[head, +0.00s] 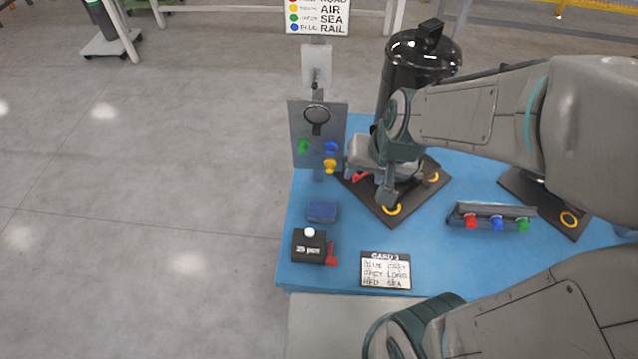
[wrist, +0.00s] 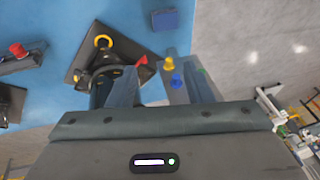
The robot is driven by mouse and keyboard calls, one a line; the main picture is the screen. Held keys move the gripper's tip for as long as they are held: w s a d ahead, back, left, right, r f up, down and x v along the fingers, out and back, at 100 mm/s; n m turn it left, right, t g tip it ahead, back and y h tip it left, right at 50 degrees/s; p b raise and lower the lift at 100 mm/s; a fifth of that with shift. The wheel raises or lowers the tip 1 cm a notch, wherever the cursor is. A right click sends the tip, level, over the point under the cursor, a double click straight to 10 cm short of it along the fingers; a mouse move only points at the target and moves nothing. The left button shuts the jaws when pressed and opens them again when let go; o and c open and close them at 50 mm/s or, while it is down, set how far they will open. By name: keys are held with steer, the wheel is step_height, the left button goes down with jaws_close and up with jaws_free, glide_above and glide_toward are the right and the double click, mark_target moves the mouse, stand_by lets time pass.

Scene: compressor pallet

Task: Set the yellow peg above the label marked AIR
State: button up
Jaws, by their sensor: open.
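The yellow peg (head: 330,166) sits low on the right of an upright grey panel (head: 301,128), just below a blue peg (head: 330,147) and right of a green peg (head: 303,146). In the wrist view the yellow peg (wrist: 167,63) is beyond the fingertips. The word AIR (head: 330,9) shows on a white sign at the top, beside a yellow dot, between a cut-off line and SEA. No lettering is readable on the panel. My gripper (head: 362,165) is open and empty, just right of the panel, apart from the peg as far as I can tell.
A black compressor tank (head: 418,58) stands behind my gripper, by a dark plate (head: 414,210) with yellow rings. A rack (head: 527,213) holds red, blue and green pegs. A 25 psi box (head: 309,246), blue block (head: 322,212) and card (head: 386,270) lie in front.

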steer(key=a+f+h, duration=0.1)
steer(key=a+f, duration=0.1)
steer(key=f, duration=0.5)
steer(key=w+a+f+t+h+b, duration=0.1)
steer(key=a+f, duration=0.2)
steer(key=f, duration=0.3)
steer(key=w+a+f+t+h, duration=0.1)
steer(key=a+f, duration=0.1)
steer(key=f, duration=0.5)
steer(key=shift+w+a+f+m+b, duration=0.25)
steer(key=shift+f+m+b, duration=0.1)
steer(key=shift+m+b, duration=0.05)
step_height(320, 180, down, 2)
steer(key=w+t+h, duration=0.1)
steer(key=t+h, duration=0.1)
steer(key=n+t+p, duration=0.1)
steer(key=n+t, duration=0.2)
steer(key=t, duration=0.4)
glide_toward(329, 171)
steer(key=shift+y, duration=0.3)
steer(key=x, duration=0.9)
steer(key=shift+w+d+r, duration=0.1)
steer(key=shift+w+d, duration=0.05)
steer(key=shift+d, duration=0.05)
jaws_close()
